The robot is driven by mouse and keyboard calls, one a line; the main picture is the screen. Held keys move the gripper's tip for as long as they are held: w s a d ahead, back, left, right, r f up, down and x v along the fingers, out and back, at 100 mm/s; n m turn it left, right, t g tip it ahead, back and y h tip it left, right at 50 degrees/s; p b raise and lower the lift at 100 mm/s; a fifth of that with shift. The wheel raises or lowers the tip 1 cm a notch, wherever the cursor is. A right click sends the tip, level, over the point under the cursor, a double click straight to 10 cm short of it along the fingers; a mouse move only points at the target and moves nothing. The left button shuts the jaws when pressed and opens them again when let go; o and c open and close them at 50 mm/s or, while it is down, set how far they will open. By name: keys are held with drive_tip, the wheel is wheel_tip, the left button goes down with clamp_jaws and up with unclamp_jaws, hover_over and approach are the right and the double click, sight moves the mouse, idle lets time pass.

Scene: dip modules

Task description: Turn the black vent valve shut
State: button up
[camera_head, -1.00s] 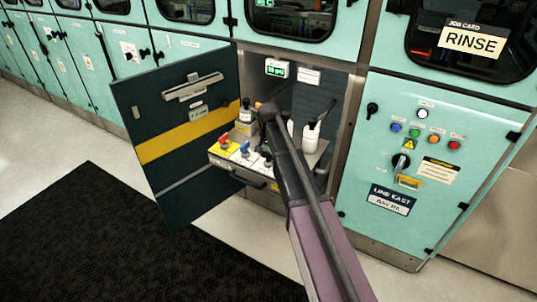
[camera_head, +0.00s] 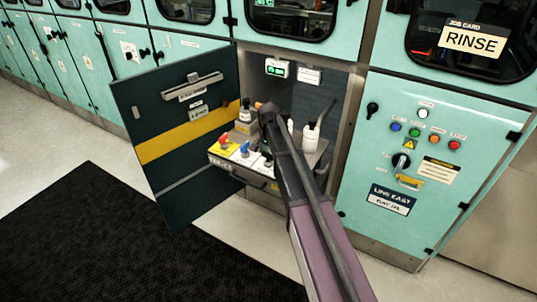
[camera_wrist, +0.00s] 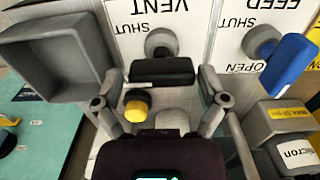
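The black vent valve handle (camera_wrist: 162,71) shows in the wrist view, on a grey round hub (camera_wrist: 160,43) below the upside-down "VENT" and "SHUT" lettering. The handle lies crosswise in that view. My gripper (camera_wrist: 162,84) is open, with one finger on each side of the handle. Small gaps seem to remain at both ends; contact is hard to judge. No "OPEN" lettering shows on the vent plate. In the head view my arm covers most of the valve and my gripper.
A blue valve handle (camera_wrist: 288,64) on the "FEED" plate is close to the right. A grey open box (camera_wrist: 58,60) is at upper left, and a yellow-topped part (camera_wrist: 137,105) lies below the handle. In the head view, a dark open door (camera_head: 180,165) stands left of the shelf.

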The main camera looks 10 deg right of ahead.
sight(268, 153)
drive_tip(key=shift+a+n, duration=0.1)
drive_tip(key=shift+n, duration=0.2)
idle(0.4)
drive_tip(key=n, duration=1.7)
wheel_tip(268, 153, up, 14)
drive_tip(key=p, duration=1.4)
drive_tip(key=s+d+m, duration=0.2)
drive_tip(key=s+m, duration=0.2)
drive_tip(key=s, duration=0.8)
drive_tip(key=s+d+r+m+p, duration=0.1)
drive_tip(key=s+d+m, duration=0.2)
drive_tip(key=s, duration=1)
drive_tip(key=shift+s+r+m, duration=0.15)
drive_tip(key=shift+s+m, duration=0.1)
drive_tip(key=shift+m, duration=0.75)
